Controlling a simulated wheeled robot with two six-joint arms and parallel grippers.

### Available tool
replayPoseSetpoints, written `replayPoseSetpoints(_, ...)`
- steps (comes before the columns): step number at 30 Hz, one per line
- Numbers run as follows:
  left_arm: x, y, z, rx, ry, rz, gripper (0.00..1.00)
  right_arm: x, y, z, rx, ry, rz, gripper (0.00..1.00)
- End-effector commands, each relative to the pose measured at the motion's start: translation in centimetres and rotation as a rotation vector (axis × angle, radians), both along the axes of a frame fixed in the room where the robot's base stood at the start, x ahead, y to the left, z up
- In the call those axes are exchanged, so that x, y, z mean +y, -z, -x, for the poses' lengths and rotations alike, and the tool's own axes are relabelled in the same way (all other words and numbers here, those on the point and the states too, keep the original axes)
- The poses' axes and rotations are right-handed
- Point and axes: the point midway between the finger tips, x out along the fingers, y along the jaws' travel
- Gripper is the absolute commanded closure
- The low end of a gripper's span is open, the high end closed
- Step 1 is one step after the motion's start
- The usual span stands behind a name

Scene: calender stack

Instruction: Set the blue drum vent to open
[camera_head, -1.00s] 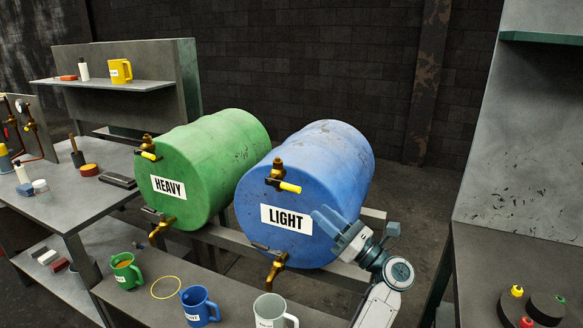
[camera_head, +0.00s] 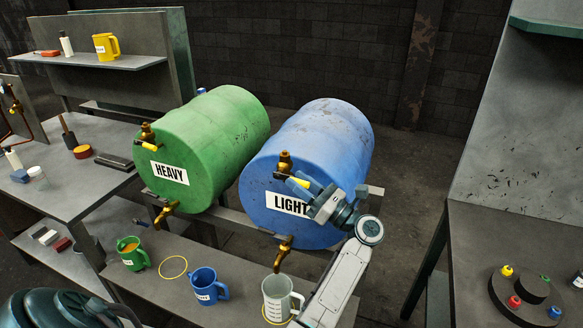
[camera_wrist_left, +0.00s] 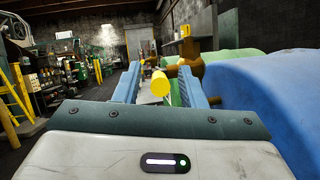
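The blue drum (camera_head: 325,130), labelled LIGHT, lies on its side on a rack. Its brass vent (camera_head: 285,161) sits at the top of the front face, with a yellow-tipped handle partly hidden by my fingers. My left gripper (camera_head: 301,184) is at this handle, pointing left across the drum face. In the left wrist view, the yellow handle end (camera_wrist_left: 160,83) lies between the two blue fingers, with a gap on each side. The gripper is open. The brass vent body (camera_wrist_left: 191,65) stands just beyond the right finger. My right gripper is not in view.
The green drum (camera_head: 215,130), labelled HEAVY, lies to the left with its own vent and tap. The blue drum's lower tap (camera_head: 285,252) hangs above a grey mug (camera_head: 279,295). Blue (camera_head: 206,285) and green (camera_head: 131,253) mugs stand on the front bench.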

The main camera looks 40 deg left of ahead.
Motion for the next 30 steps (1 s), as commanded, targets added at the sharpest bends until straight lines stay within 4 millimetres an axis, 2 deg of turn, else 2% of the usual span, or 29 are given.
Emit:
replayPoseSetpoints(1, 0.1, -0.3, 0.0, 0.001, 0.001, 0.0, 0.63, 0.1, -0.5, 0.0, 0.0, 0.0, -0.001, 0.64)
replayPoseSetpoints(10, 0.2, -0.1, 0.1, 0.001, 0.001, 0.0, 0.63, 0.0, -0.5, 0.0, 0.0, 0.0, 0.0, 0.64)
replayPoseSetpoints(11, 0.2, -0.1, 0.1, 0.001, 0.001, 0.0, 0.67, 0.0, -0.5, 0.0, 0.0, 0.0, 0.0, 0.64)
replayPoseSetpoints(16, 0.2, -0.1, 0.1, 0.001, 0.001, -0.001, 1.0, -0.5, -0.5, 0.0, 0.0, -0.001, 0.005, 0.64)
replayPoseSetpoints(25, 0.4, -0.1, -0.1, -0.003, 0.001, 0.007, 1.0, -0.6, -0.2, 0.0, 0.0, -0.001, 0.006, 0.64)
replayPoseSetpoints(30, 1.4, -0.2, -0.7, -0.017, 0.001, 0.052, 1.0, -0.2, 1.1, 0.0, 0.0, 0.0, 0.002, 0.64)
